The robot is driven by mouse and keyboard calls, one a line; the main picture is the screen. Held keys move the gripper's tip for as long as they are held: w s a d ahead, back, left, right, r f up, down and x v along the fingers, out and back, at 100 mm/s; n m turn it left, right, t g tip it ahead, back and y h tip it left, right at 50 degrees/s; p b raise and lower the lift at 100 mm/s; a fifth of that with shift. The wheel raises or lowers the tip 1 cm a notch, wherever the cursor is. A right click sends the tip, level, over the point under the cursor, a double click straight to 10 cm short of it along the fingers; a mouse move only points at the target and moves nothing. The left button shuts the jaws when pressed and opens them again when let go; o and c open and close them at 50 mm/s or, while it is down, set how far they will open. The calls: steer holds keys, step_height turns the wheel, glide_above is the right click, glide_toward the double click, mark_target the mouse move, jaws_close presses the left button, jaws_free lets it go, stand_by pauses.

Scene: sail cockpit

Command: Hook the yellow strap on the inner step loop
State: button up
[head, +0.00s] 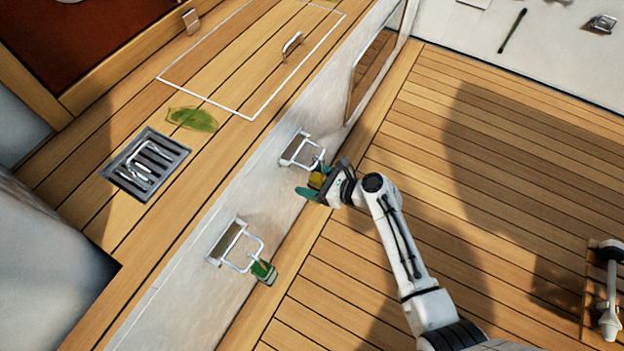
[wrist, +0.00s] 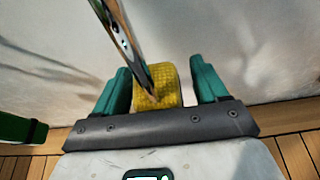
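The yellow strap (head: 316,180) is a small yellow block in the head view, just below the far metal step loop (head: 301,151) on the pale step wall. My gripper (head: 313,180) has its teal fingers on either side of it. In the wrist view the yellow strap (wrist: 157,86) sits between the fingers, with a visible gap at the right finger and a narrow one at the left, so my gripper (wrist: 160,88) looks open around it. A metal bar (wrist: 124,40) slants down in front of the strap. Whether the strap hangs on the loop cannot be told.
A nearer metal loop (head: 238,247) on the same wall has a green strap (head: 264,271) at its end.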

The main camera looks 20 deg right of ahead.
steer(key=shift+s, duration=0.1)
steer(key=p+v, duration=0.5)
steer(key=v, duration=0.5)
steer(key=shift+s+d+r, duration=0.2)
steer(key=s+d+r+n+g+h, duration=0.1)
steer(key=s+r+n+g+h, duration=0.2)
steer(key=s+n, duration=0.55)
steer(key=s+d+r+n+g+h, duration=0.15)
steer(key=s+n+g, duration=0.25)
steer(key=s+n, duration=0.45)
steer(key=s+r+n+g+h, duration=0.35)
steer(key=s+n, duration=0.25)
steer(key=n, duration=0.5)
step_height(320, 180, up, 31)
steer(key=p, duration=3)
steer(key=shift+d+f, duration=0.15)
steer(key=shift+d, duration=0.05)
steer(key=shift+t, duration=0.25)
